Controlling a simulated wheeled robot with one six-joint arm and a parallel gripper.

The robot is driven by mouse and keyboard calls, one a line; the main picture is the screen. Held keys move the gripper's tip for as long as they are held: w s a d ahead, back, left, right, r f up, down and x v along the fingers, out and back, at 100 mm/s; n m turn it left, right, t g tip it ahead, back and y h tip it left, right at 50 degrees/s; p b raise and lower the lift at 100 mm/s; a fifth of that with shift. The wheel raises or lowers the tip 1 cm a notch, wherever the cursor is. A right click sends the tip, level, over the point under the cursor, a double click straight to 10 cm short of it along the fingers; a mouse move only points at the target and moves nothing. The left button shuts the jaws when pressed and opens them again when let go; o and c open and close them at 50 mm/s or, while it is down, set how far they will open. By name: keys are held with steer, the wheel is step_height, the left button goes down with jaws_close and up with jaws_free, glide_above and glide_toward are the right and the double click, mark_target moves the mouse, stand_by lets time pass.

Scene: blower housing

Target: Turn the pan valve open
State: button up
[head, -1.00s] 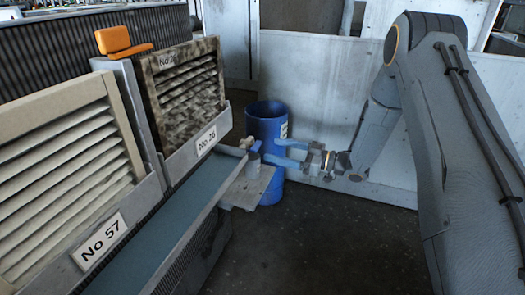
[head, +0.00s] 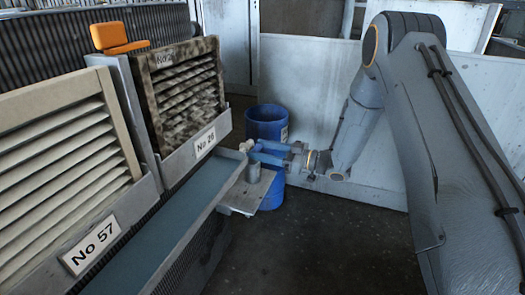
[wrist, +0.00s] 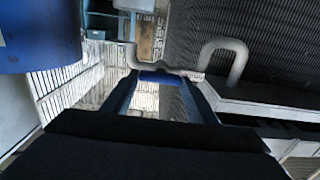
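The pan valve (head: 246,146) is at the far end of the long drain pan (head: 170,228), mostly hidden by my fingers in the head view. In the wrist view its blue handle (wrist: 160,77) lies crosswise between my fingertips and fills the gap. My gripper (head: 262,151) has blue fingers and reaches the valve from the right. It also shows in the wrist view (wrist: 160,82), with a finger at each end of the handle. The fingers look shut on the handle, though the contact itself is small and dark.
A grey cylinder (head: 253,172) stands on a small metal shelf (head: 247,193) below the valve. A blue barrel (head: 266,122) stands behind my gripper. Louvred filters, marked No 57 (head: 60,165) and No 26, line the left. An orange object (head: 113,37) sits above. The floor at right is clear.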

steer(key=shift+n, duration=0.3)
steer(key=n+p, duration=0.2)
steer(key=n, duration=0.1)
steer(key=shift+s+p, duration=0.15)
steer(key=shift+p, duration=0.15)
steer(key=n+p, duration=0.2)
steer(key=n, duration=0.3)
steer(key=n+p, duration=0.1)
steer(key=n, duration=0.3)
steer(key=shift+s+f+p, duration=0.1)
steer(key=shift+p, duration=0.25)
steer(key=n+p, duration=0.1)
steer(key=n, duration=0.4)
steer(key=shift+f, duration=0.15)
steer(key=shift+n+p, duration=0.3)
steer(key=o, duration=1)
steer(key=shift+o, duration=0.2)
